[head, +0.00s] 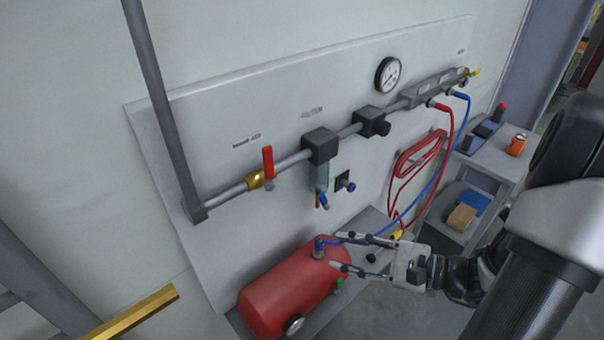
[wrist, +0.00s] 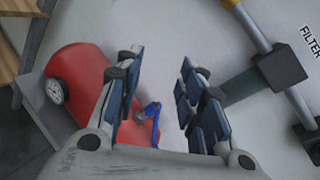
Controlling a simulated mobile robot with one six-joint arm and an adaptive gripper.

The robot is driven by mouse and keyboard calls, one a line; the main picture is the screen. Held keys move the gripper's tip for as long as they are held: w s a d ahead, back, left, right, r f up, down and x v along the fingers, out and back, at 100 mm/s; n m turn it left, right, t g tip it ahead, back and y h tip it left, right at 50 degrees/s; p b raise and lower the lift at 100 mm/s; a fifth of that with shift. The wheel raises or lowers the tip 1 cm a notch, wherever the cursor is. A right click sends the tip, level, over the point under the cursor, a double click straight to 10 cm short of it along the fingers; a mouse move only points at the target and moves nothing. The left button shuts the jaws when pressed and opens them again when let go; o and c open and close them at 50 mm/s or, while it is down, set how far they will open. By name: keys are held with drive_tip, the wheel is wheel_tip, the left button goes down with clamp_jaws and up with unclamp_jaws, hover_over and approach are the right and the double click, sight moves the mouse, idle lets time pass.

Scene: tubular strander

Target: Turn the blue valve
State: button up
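A small blue valve (head: 319,244) with a grey stem sits on top of the red tank (head: 280,295) in the head view. In the wrist view the blue valve (wrist: 151,110) shows between my fingers, and the red tank (wrist: 80,75) lies behind the left finger. My gripper (head: 331,251) is open, with its fingers pointing left beside the valve. In the wrist view my gripper (wrist: 162,58) has a wide gap between its dark blue pads. I cannot tell whether either finger touches the valve.
A blue knob (head: 350,187) on a black plate is mounted above the tank. A pipe with a red-handled valve (head: 268,163), a filter (head: 321,147) and a gauge (head: 388,74) crosses the panel. Red and blue hoses (head: 438,160) hang at right, near a small table (head: 490,158).

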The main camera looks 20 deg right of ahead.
sight(324, 199)
drive_tip(key=d+f+m+t+h, duration=0.2)
drive_tip(key=d+m+t+h, duration=0.4)
drive_tip(key=d, duration=0.3)
drive_tip(key=shift+m+y, duration=0.3)
drive_tip(key=shift+y, duration=0.1)
drive_tip(key=x, duration=1.6)
drive_tip(key=shift+w+a+f+p, duration=0.2)
drive_tip(key=shift+w+a+p, duration=0.05)
drive_tip(key=shift+a+p, duration=0.1)
drive_tip(key=shift+c, duration=0.3)
clamp_jaws()
